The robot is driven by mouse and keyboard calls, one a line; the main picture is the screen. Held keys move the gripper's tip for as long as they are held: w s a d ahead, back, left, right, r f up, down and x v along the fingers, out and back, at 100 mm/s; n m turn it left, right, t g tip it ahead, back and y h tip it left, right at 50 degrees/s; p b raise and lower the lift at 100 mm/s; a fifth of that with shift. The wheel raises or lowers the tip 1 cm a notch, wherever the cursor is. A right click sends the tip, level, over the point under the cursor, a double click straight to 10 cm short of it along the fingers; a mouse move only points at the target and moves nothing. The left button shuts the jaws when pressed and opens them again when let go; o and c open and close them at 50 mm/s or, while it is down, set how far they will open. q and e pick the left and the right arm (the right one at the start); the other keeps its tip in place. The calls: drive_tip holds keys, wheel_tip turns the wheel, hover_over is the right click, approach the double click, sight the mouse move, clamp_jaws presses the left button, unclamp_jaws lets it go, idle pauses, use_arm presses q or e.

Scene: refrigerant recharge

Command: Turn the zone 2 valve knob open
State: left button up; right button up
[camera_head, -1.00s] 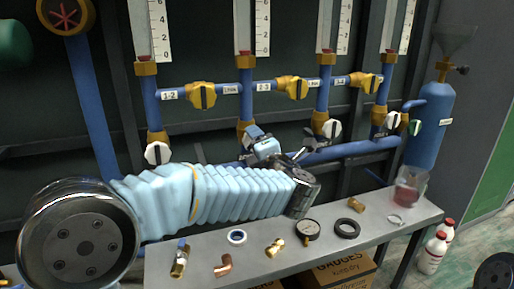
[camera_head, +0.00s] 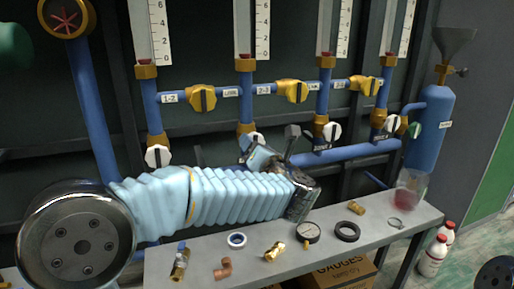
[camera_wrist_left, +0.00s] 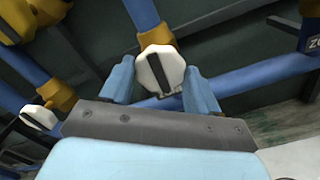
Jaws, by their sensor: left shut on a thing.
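A white valve knob (camera_head: 253,138) with a dark bar sits below the second gauge column from the left. It is partly hidden by my left gripper (camera_head: 262,155) in the head view. In the left wrist view the knob (camera_wrist_left: 161,70) lies between the two blue fingers of my left gripper (camera_wrist_left: 160,84), which is shut on it. Its dark bar runs nearly upright in that view, tilted slightly. A label beginning with "ZO" is cut off at the right edge of the wrist view. My right gripper is not in view.
Other white knobs are at the left (camera_head: 158,156) and right (camera_head: 332,131). Yellow cross valves (camera_head: 292,91) sit above. A grey bench (camera_head: 330,260) below holds loose fittings, a pressure gauge (camera_head: 308,232) and rings. A blue cylinder (camera_head: 430,130) stands at right.

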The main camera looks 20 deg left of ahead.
use_arm(q)
drive_tip(key=o, duration=1.1)
drive_tip(key=shift+c, duration=0.2)
drive_tip(key=v, duration=0.7)
